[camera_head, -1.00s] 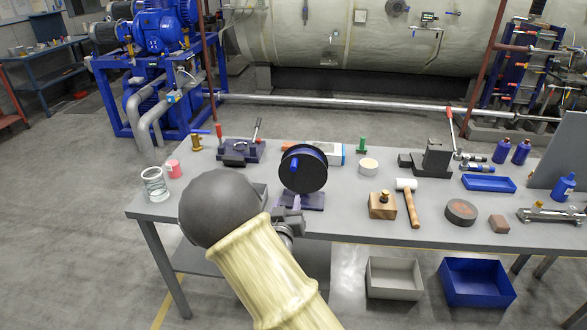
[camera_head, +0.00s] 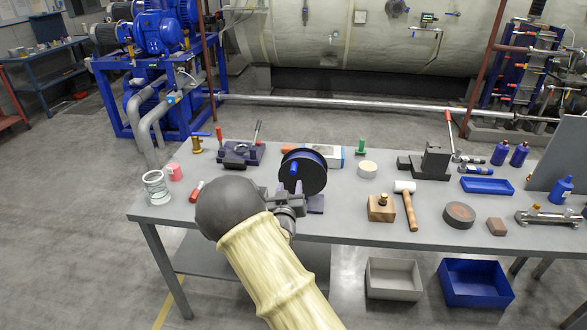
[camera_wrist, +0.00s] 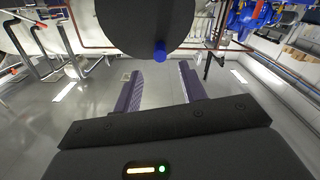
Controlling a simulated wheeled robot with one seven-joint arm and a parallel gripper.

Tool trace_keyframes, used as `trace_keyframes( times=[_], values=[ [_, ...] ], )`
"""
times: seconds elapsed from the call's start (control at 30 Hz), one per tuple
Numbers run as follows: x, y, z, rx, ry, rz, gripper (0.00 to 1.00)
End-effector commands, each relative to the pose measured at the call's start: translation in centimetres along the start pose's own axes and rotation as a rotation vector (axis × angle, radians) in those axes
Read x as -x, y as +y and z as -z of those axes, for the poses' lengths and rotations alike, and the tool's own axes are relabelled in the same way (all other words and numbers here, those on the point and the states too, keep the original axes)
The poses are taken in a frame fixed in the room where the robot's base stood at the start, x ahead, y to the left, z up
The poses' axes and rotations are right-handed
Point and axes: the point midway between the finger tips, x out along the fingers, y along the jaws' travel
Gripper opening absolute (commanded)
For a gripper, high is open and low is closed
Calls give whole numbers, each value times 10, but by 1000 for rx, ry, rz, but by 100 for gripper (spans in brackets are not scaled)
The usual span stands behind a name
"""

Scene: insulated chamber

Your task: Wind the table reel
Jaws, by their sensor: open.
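The table reel is a black disc (camera_head: 308,176) with a blue rim, standing upright on a purple base (camera_head: 316,204) near the table's front edge. A blue crank knob (camera_head: 294,169) sticks out from its face. In the wrist view the dark disc (camera_wrist: 130,25) fills the upper middle, and the blue knob (camera_wrist: 160,51) shows low on it. My gripper (camera_head: 287,197) is just in front of the reel's lower left, partly hiding the base. In the wrist view my gripper (camera_wrist: 161,80) has its two purple fingers spread, with nothing between them. The knob appears beyond the gap between the fingers.
A purple clamp device (camera_head: 240,153) stands behind left, and a white and orange box (camera_head: 325,153) behind the reel.

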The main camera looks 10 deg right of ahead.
Motion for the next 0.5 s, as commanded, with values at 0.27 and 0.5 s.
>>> trace_keyframes(
  times=[0.27,0.5],
  values=[
    [-45,1,1,1,1,-1,41],
    [-79,1,1,1,1,-1,41]
  ],
)
